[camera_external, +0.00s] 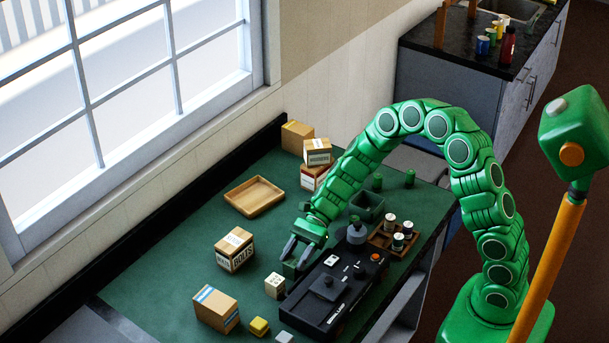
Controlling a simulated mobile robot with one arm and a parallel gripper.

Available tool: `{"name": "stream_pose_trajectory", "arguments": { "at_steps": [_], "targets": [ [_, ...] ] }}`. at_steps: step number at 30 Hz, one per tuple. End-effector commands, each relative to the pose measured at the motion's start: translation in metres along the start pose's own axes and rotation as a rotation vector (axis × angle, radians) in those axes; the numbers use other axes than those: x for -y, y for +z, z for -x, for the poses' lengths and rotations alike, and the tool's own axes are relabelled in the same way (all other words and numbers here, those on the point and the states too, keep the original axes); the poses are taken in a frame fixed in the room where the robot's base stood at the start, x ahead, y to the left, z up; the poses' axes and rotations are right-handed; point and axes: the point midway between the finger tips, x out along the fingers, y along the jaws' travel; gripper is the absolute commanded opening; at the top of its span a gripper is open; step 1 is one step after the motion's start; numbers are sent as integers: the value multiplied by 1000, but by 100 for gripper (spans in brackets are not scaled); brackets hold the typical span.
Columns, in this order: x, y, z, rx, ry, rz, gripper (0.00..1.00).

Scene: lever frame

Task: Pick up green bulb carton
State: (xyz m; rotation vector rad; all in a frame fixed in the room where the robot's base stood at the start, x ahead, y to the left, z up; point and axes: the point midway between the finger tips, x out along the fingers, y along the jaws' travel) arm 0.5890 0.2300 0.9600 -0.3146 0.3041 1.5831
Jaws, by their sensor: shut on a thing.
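My gripper (297,258) is at the end of my green arm, low over the green bench, just left of the black machine. Its grey fingers are shut on a small green thing, which I take for the green bulb carton; the fingers hide most of it and no label can be read. I cannot tell whether it touches the bench. A small cream carton (274,286) stands just below and left of the fingers.
The black machine (330,295) lies right of the gripper. Labelled cartons (234,250) and (215,309), a yellow block (259,326) and a wooden tray (254,196) are on the left. A rack of jars (398,238) stands right. Bench between the tray and cartons is clear.

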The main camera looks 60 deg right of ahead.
Motion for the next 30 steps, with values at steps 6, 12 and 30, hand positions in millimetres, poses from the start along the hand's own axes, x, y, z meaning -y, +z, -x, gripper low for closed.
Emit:
{"name": "stream_pose_trajectory", "arguments": {
  "at_steps": [6,12,30],
  "targets": [
    [0,6,2,0,-1,1,17],
    [1,29,12,-1,-3,6,17],
    [-60,82,58,0,-2,0,17]
  ]
}}
